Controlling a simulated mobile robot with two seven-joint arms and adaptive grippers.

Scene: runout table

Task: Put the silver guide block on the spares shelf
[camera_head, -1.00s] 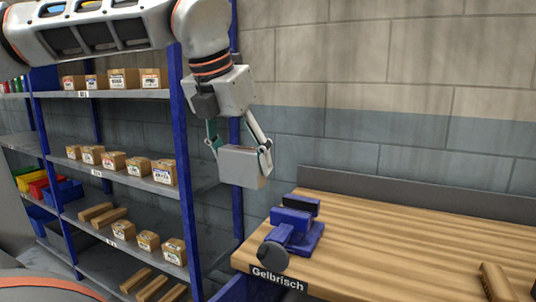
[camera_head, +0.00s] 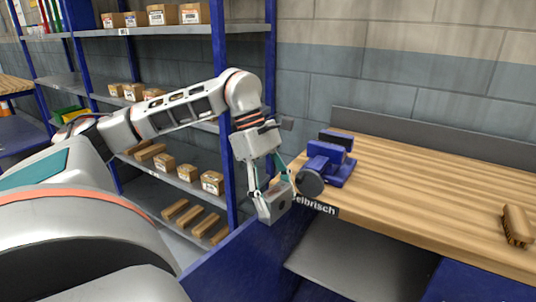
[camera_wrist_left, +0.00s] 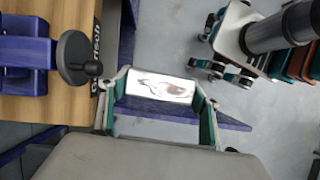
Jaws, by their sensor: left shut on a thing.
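The silver guide block (camera_head: 273,206) is a small grey metal block, held between the fingertips of my left gripper (camera_head: 272,190). The gripper is shut on it and points down, just off the left front corner of the workbench, below the blue vise. In the left wrist view the block's bright face (camera_wrist_left: 160,86) shows between the two fingers. The blue-post shelving rack (camera_head: 222,120) stands behind the arm, with grey shelves. No label naming the spares shelf is readable.
The wooden workbench (camera_head: 430,190) carries a blue vise (camera_head: 325,160) close to the block and a brush (camera_head: 517,225) at the right. A grey shelf (camera_head: 350,258) lies under the bench. Cardboard boxes (camera_head: 212,182) and wooden pieces (camera_head: 190,217) occupy the rack's shelves.

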